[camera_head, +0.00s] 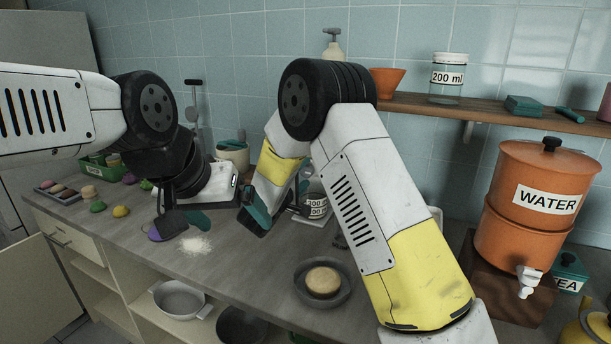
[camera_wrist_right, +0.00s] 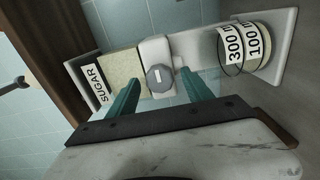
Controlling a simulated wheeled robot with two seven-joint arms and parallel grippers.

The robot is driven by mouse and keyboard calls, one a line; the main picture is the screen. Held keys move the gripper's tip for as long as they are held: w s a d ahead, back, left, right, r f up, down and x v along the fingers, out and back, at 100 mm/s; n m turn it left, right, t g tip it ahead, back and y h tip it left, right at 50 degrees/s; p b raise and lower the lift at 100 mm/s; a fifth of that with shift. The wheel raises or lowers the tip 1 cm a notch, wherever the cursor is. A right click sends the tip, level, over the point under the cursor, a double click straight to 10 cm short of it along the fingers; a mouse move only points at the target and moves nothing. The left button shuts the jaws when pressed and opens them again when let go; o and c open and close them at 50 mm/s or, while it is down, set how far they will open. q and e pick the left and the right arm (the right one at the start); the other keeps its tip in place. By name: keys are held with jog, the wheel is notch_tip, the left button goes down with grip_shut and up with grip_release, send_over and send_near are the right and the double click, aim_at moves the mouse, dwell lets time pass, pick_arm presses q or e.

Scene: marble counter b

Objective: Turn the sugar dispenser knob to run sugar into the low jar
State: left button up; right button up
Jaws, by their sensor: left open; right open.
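The sugar dispenser (camera_wrist_right: 118,75), labelled SUGAR, shows in the right wrist view, with a grey round knob (camera_wrist_right: 159,76) on a white block. My right gripper (camera_wrist_right: 160,84) is open, with one teal finger on each side of the knob; I cannot tell whether they touch it. The jar also shows in the head view (camera_head: 317,206), where my right arm hides most of the dispenser. My left gripper (camera_head: 182,224) is open and empty above the counter.
A white powder patch (camera_head: 195,243) lies on the counter below my left gripper. A grey bowl with a round tan item (camera_head: 323,281) sits near the front edge. An orange WATER dispenser (camera_head: 540,200) stands at the right. A shelf (camera_head: 490,110) runs along the tiled wall.

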jog(key=v, duration=0.8)
jog(key=s+d+r+m+g+h, duration=0.1)
jog(key=d+r+m+g+h, duration=0.15)
jog(key=d, duration=0.45)
jog(key=s+d+r+m+g+h, duration=0.1)
jog(key=s+d+m+g, duration=0.15)
jog(key=d, duration=0.45)
jog(key=s+d+m+g+y, duration=0.1)
jog(key=s+d+m+g, duration=0.2)
jog(key=s+d+g, duration=0.55)
jog(key=s+d+m+y, duration=0.2)
jog(key=s+d+y, duration=0.25)
jog(key=s, duration=0.65)
jog(key=s+a+r+m+t+y, duration=0.3)
jog(key=s+a+r+y, duration=0.2)
jog(key=s+r+y, duration=0.1)
jog(key=shift+s+a+y, duration=0.4)
jog(key=shift+y, duration=0.1)
